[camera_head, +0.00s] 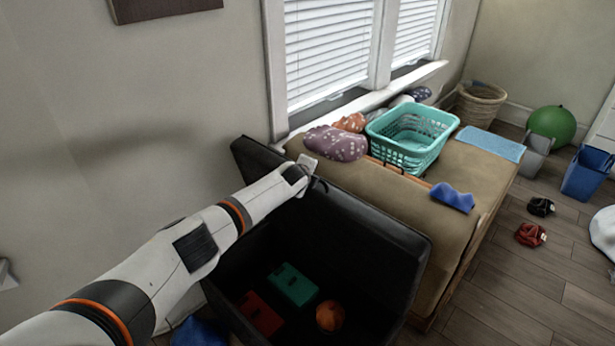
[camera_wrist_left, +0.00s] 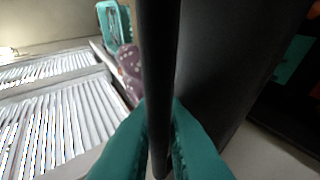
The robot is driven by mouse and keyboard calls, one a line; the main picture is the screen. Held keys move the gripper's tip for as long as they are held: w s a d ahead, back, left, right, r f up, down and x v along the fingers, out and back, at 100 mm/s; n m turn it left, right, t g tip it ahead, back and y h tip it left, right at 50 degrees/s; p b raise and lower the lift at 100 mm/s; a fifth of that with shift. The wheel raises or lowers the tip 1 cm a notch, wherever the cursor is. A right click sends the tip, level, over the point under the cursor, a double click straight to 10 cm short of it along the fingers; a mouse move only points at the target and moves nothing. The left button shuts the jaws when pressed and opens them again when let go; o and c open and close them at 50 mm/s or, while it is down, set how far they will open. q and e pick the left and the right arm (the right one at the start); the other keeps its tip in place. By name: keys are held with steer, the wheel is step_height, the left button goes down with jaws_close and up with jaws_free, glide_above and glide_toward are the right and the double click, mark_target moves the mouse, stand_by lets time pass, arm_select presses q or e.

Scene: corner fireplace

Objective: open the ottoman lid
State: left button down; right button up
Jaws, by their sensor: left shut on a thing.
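The black ottoman stands against the tan sofa, with its lid (camera_head: 365,235) raised steeply and its inside open to view. A green box (camera_head: 292,285), a red box (camera_head: 260,314) and an orange ball (camera_head: 330,316) lie inside. My left gripper (camera_head: 314,178) is at the lid's upper edge. In the left wrist view the teal fingers of my left gripper (camera_wrist_left: 160,150) are on both sides of the dark lid edge (camera_wrist_left: 158,70), shut on it. My left arm hides part of the lid and the ottoman's left side. My right gripper is out of view.
The sofa (camera_head: 485,175) behind the lid bears a teal laundry basket (camera_head: 412,135), a purple cushion (camera_head: 336,143) and a blue cloth (camera_head: 453,197). A green ball (camera_head: 551,125), a blue bin (camera_head: 587,173) and small clothes lie to the right. A blue thing is on the floor at lower left.

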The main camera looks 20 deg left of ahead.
arm_select(q)
steer(key=c, duration=1.5)
jaws_free()
steer(key=shift+d, duration=0.15)
steer(key=shift+s+r, duration=0.1)
steer(key=shift+s, duration=0.1)
steer(key=shift+s+r, duration=0.15)
steer(key=p+v, duration=0.1)
steer(key=v, duration=1)
steer(key=shift+s+r+p, duration=0.1)
steer(key=shift+r+p, duration=0.05)
steer(key=shift+p, duration=0.15)
